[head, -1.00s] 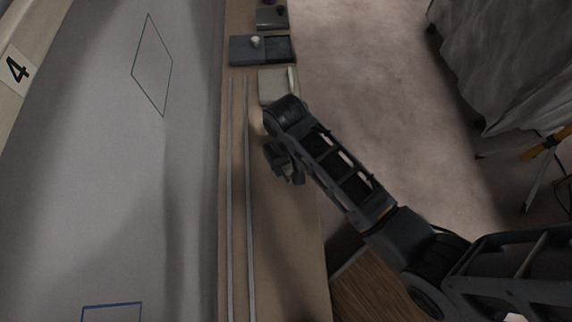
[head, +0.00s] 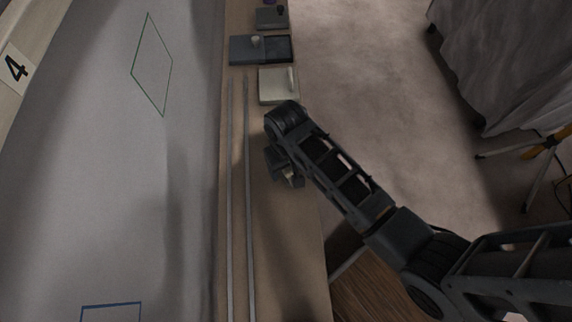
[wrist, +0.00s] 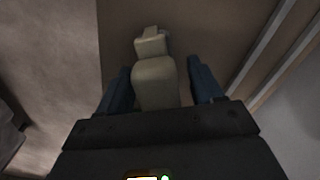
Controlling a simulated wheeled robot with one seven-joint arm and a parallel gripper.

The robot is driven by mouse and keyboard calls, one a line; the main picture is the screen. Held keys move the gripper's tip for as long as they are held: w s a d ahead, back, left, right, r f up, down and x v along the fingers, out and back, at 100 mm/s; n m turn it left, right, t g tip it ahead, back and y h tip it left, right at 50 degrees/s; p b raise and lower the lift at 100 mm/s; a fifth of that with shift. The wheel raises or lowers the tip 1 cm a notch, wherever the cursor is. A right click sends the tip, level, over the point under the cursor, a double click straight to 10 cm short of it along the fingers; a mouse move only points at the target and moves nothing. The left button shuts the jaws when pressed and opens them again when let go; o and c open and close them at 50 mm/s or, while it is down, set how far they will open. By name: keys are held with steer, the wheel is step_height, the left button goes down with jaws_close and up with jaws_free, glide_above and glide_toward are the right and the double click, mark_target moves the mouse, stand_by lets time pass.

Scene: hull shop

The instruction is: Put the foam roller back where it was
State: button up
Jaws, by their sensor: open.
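My gripper (head: 287,174) is low over the wooden bench ledge, just on the near side of a pale tray. In the wrist view its two dark fingers (wrist: 159,66) are apart. Between them is a cream, rounded two-part thing (wrist: 155,84), with a wide part nearer me and a smaller block beyond it. I see a gap on its right side; on the left the finger is close to it. A bit of it shows under the gripper in the head view (head: 291,181). It may be the foam roller, but I cannot tell for sure. My wrist hides part of the ledge.
The pale tray (head: 270,94) holds a slim whitish piece (head: 292,77) at its right. Beyond are a blue-grey tray (head: 240,56) and a smaller grey tray (head: 265,24). Two thin rails (head: 249,230) run along the ledge, beside the grey hull panel (head: 120,210). The near ledge is clear.

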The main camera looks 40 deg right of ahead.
step_height(320, 180, up, 12)
steer(key=shift+r+p, duration=0.1)
steer(key=shift+p, duration=0.4)
steer(key=s+d+f+n+t, duration=0.1)
steer(key=s+f+t, duration=0.2)
steer(key=s+t, duration=0.75)
steer(key=s+r+t, duration=0.2)
steer(key=s+r, duration=0.6)
steer(key=r, duration=0.3)
steer(key=s+a+r+n+t, duration=0.1)
steer(key=s+r+t, duration=0.1)
steer(key=s+r, duration=0.6)
step_height(320, 180, up, 3)
steer(key=shift+s, duration=0.1)
steer(key=shift+c, duration=0.5)
